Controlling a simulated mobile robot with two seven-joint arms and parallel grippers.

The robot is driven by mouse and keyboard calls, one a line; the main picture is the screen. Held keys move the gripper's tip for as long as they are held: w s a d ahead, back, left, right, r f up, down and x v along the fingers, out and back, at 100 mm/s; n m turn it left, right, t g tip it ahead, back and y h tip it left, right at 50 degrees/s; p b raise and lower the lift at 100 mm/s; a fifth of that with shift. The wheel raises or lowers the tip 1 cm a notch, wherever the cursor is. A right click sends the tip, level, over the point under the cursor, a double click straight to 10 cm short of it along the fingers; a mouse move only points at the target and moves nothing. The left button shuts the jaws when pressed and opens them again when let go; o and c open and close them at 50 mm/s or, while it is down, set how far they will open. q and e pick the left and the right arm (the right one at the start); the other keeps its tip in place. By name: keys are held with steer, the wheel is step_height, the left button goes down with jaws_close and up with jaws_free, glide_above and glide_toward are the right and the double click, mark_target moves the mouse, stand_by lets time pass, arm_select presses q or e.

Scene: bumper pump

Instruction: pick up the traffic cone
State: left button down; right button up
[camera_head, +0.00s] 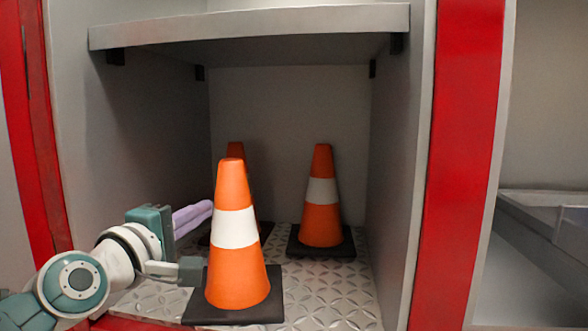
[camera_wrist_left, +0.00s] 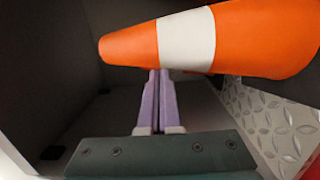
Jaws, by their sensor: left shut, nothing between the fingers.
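An orange and white traffic cone (camera_head: 238,275) stands upright on its black base at the front of a compartment. A second cone (camera_head: 235,150) is mostly hidden behind it, and a third (camera_head: 321,215) stands at the back right. My left gripper (camera_head: 211,206) is just left of the front cone, at about its white band, with its lilac fingers together and empty. In the left wrist view the closed fingers (camera_wrist_left: 158,74) reach the edge of a cone (camera_wrist_left: 250,38) lying across the top of the picture. I cannot tell whether they touch it. My right gripper is not in view.
The compartment has grey side walls (camera_head: 398,180), a diamond-plate floor (camera_head: 335,290) and a shelf (camera_head: 250,27) above. A red post (camera_head: 458,150) edges the right side. Bare floor lies right of the front cone.

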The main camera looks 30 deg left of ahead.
arm_select(q)
steer(key=shift+s+d+f+b, duration=0.15)
steer(key=shift+s+b, duration=0.15)
steer(key=shift+b, duration=0.4)
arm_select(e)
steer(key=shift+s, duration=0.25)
arm_select(q)
steer(key=shift+s, duration=0.1)
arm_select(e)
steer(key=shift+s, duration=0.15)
